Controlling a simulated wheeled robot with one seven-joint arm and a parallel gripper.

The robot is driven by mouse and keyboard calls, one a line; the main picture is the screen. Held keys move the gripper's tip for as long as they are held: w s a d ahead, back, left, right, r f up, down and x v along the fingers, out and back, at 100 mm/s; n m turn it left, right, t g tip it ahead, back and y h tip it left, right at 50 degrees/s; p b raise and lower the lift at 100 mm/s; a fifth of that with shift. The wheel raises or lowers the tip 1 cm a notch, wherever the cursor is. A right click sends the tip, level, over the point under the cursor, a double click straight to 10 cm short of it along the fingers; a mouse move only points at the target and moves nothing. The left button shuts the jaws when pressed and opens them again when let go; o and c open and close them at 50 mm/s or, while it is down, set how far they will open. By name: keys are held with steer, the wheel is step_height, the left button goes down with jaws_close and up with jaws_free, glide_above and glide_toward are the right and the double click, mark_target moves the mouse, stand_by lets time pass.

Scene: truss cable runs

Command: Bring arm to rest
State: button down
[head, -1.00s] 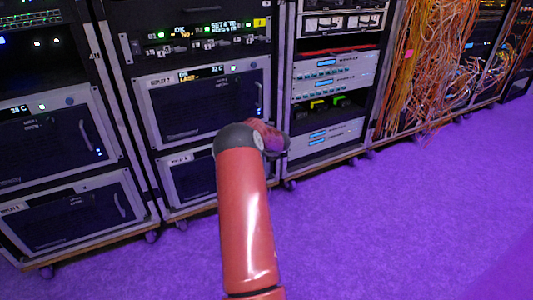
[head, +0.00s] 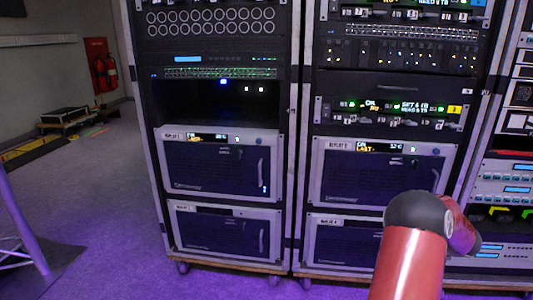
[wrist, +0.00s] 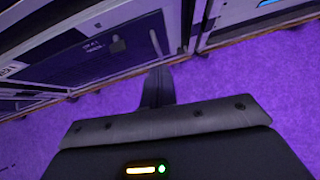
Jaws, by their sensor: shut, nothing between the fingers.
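My red arm (head: 412,255) with its dark grey elbow joint stands at the lower right of the head view, bent in front of the racks. Its far end is hidden behind the elbow there. In the wrist view my gripper (wrist: 157,88) shows as dark fingers, shut and empty, beyond the dark hand body with its small lit indicator. The fingers point toward the foot of a rack, with purple floor around them. The gap between the fingers and the rack cannot be judged.
Equipment racks (head: 222,160) on castors fill the middle and right. A metal truss leg (head: 22,230) stands at the left edge. Open floor (head: 115,190) lies left of the racks. A fire extinguisher (head: 103,70) and a low platform (head: 72,116) are at the back left.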

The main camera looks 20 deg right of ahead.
steer(key=w+a+r+m+t+h+p, duration=0.1)
steer(key=w+a+r+m, duration=0.15)
steer(key=r, duration=0.35)
steer(key=w+a+r+m+h, duration=0.1)
steer(key=w+a+r+m, duration=0.15)
steer(key=r, duration=0.25)
steer(key=s+a+r+m+h+p, duration=0.1)
steer(key=a+r+m+p, duration=0.1)
steer(key=a+r+m, duration=1.25)
steer(key=s+a+m+g+y, duration=0.1)
steer(key=s+a+m+y, duration=0.1)
steer(key=s+a, duration=0.5)
steer(key=s+a+f+m+g+y+p, duration=0.1)
steer(key=s+a+m+y, duration=0.2)
steer(key=a, duration=1.4)
steer(key=s+a+f+m+g+y+p, duration=0.1)
steer(key=s+a+m, duration=0.4)
steer(key=s+a, duration=0.7)
steer(key=shift+f+y, duration=0.2)
steer(key=shift+y, duration=0.6)
steer(key=shift+d, duration=0.15)
